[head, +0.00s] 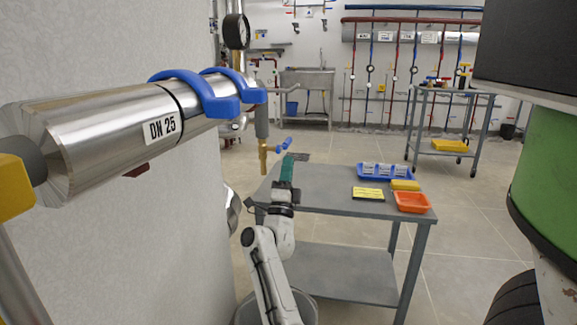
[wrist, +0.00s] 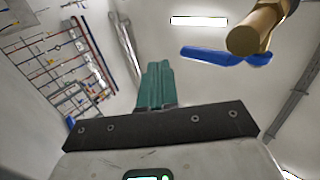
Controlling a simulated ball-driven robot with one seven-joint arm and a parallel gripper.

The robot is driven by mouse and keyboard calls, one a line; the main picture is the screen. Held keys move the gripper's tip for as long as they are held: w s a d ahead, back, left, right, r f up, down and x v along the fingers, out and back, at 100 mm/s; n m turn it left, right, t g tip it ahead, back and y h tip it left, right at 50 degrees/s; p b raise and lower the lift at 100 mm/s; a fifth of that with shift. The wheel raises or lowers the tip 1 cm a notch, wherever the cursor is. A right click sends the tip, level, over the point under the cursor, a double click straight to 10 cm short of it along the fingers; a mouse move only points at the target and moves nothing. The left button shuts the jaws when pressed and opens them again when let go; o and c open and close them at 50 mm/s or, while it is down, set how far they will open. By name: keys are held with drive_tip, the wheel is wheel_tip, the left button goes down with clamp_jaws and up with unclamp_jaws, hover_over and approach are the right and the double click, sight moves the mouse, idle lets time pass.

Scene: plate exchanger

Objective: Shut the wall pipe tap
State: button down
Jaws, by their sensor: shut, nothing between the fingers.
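The wall pipe tap is a brass valve (head: 263,154) on a vertical pipe close to the wall, left of the grey table. Its blue lever (head: 284,146) sticks out to the right, across the pipe. In the wrist view the brass body (wrist: 255,32) is at the upper right, with the blue lever (wrist: 215,56) reaching left from it. My gripper (head: 288,163) points up just below and right of the lever, apart from it as far as I can tell. Its teal fingers also show in the wrist view (wrist: 155,84), together and empty.
A steel pipe labelled DN 25 (head: 110,125) with blue handles (head: 200,92) fills the near left beside the wall. The grey table (head: 320,190) holds a blue tray (head: 384,178) and an orange tray (head: 412,208). A green tank (head: 548,165) stands at the right edge.

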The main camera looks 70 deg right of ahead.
wheel_tip(320, 180, down, 11)
drive_tip(key=shift+r, duration=0.15)
